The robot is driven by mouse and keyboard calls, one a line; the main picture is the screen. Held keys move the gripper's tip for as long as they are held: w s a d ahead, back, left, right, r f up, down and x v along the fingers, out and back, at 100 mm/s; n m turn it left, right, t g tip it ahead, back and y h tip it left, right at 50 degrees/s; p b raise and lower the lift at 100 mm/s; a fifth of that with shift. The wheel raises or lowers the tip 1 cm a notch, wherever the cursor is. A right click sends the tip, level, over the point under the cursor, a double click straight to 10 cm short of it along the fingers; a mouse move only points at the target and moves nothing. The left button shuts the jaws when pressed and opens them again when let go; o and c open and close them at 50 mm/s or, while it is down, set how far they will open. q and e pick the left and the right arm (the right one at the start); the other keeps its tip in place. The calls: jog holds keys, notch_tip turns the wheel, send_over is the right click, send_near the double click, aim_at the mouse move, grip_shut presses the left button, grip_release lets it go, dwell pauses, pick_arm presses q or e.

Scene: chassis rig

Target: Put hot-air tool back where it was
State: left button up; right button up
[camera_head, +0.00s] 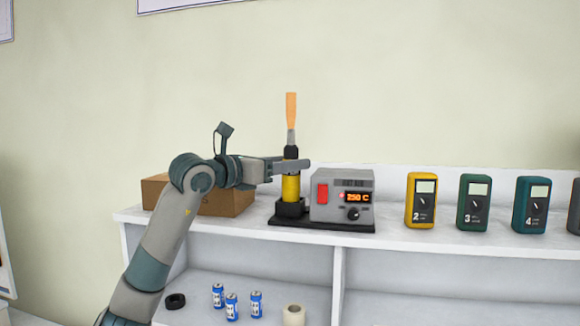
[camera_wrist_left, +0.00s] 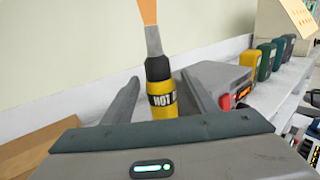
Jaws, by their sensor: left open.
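The hot-air tool (camera_head: 291,186) has a yellow and black body, a metal neck and an orange tip pointing up. It stands upright in the black holder (camera_head: 289,212) beside the grey station (camera_head: 343,196), whose display reads 250 C. My left gripper (camera_head: 293,165) is at the tool's upper body, its fingers on either side of it. In the left wrist view the tool (camera_wrist_left: 161,98) stands between the two spread fingers, with gaps visible at its sides. The gripper is open. The tool's lower end is hidden in the holder. My right gripper is not in view.
A cardboard box (camera_head: 228,202) sits left of the holder, behind my arm. Several numbered meters, including a yellow one (camera_head: 420,200), stand to the right on the shelf top. Blue cans (camera_head: 231,306), a black ring (camera_head: 175,301) and a tape roll (camera_head: 294,315) are on the lower shelf.

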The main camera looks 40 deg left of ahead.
pick_arm(q)
jog(key=s+b, duration=0.6)
jog(key=s, duration=0.5)
jog(key=shift+a+b, duration=0.3)
jog(key=shift+a, duration=0.15)
